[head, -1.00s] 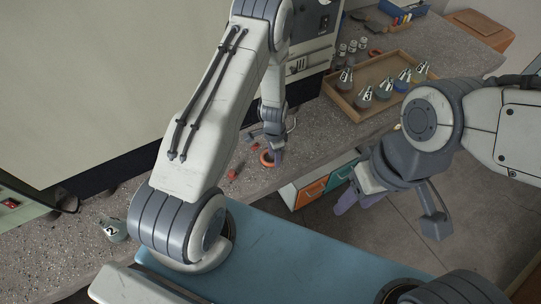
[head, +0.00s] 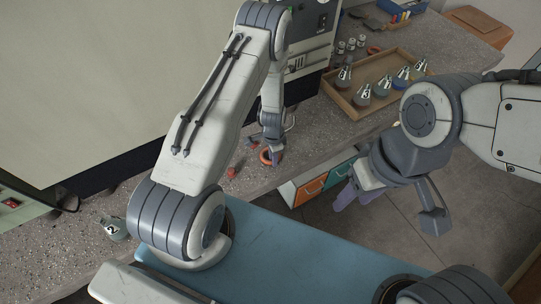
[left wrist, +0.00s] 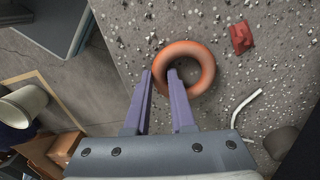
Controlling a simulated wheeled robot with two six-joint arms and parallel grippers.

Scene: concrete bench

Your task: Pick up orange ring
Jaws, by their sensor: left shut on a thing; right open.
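The orange ring (head: 264,158) lies on the speckled bench near its front edge; it is larger in the left wrist view (left wrist: 207,68). My left gripper (head: 275,156) is down at the ring. In the left wrist view its purple fingers (left wrist: 160,73) stand on either side of the ring's left wall, one outside and one in the hole, shut on it. I cannot tell whether the ring is clear of the bench. My right gripper (head: 357,197) is open and empty, in front of the bench over the floor.
A small red piece (left wrist: 240,37) lies near the ring. A white bent rod (left wrist: 244,106) and a dark round thing (left wrist: 279,141) are close by. A wooden tray (head: 350,111) with several numbered flasks stands to the right. A flask marked 2 (head: 114,229) is at left.

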